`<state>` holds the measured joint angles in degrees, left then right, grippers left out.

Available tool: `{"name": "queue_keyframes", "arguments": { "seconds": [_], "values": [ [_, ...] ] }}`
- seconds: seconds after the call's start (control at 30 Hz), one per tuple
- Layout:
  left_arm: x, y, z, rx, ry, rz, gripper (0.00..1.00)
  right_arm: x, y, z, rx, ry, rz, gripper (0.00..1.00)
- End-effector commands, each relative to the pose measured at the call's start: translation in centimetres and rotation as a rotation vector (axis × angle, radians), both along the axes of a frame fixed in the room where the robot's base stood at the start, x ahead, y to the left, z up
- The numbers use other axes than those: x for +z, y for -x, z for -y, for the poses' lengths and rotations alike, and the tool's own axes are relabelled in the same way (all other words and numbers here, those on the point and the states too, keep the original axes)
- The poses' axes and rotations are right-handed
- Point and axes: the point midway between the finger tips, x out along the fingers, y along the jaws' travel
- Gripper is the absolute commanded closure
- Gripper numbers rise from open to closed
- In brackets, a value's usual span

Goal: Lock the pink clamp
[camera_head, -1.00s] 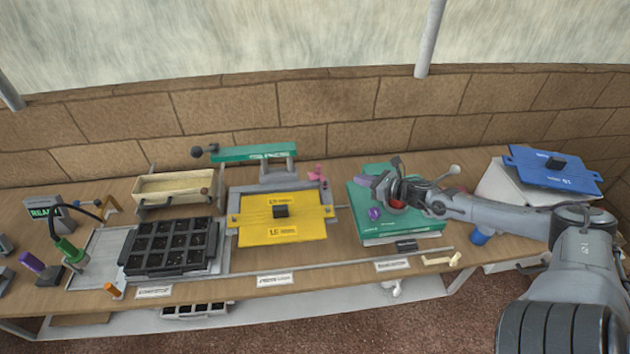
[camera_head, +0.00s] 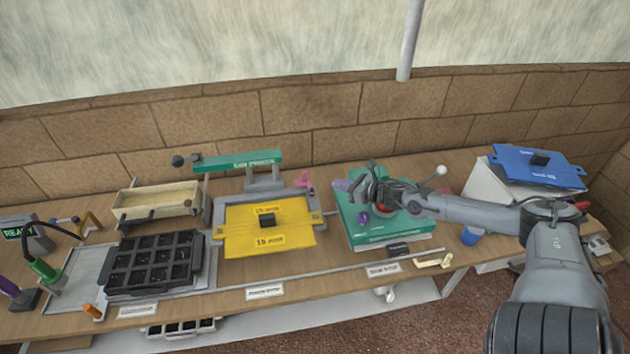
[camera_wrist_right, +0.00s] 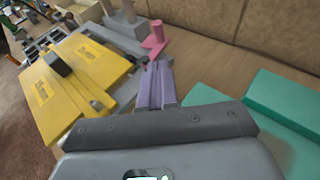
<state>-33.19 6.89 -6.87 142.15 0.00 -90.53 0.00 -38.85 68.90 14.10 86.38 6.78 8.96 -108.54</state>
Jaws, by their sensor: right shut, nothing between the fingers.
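The pink clamp (camera_head: 304,182) is at the back right corner of the press with the yellow plate (camera_head: 285,222). In the right wrist view the pink clamp (camera_wrist_right: 155,38) shows a short upright part on a flat foot. My right gripper (camera_head: 341,185) is over the back left of the green box, just right of the clamp. Its purple fingers (camera_wrist_right: 156,84) are together and empty, pointing toward the clamp, with a gap apparent between them. My left gripper is not in view.
The green box (camera_head: 400,230) with a purple knob (camera_head: 363,218) lies under my right arm. A black tray (camera_head: 150,262) and a wooden box (camera_head: 160,203) are left of the press. A blue plate (camera_head: 537,166) sits on a white box at the right. A brick wall runs behind.

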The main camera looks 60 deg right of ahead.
Motion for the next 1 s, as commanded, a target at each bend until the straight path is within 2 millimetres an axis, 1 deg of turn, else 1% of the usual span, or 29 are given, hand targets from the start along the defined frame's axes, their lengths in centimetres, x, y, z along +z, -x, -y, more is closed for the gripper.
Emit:
{"name": "queue_keyframes", "arguments": {
  "seconds": [0.03, 0.33, 0.6, 0.8, 1.0],
  "values": [
    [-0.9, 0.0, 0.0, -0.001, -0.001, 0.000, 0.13, -0.4, -0.8, 0.0, 0.000, 0.000, 0.005, 1.00],
    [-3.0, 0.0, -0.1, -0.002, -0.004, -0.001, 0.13, -1.3, -4.0, 0.2, -0.001, 0.001, 0.006, 1.00],
    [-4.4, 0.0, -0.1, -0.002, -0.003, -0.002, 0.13, -2.0, -6.4, 0.3, -0.002, -0.001, 0.005, 1.00],
    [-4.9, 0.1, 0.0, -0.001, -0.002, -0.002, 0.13, -1.9, -8.2, 0.4, -0.002, -0.001, 0.004, 1.00],
    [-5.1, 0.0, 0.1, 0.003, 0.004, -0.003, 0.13, -1.9, -9.4, 0.5, -0.003, -0.001, 0.004, 1.00]
  ]
}}
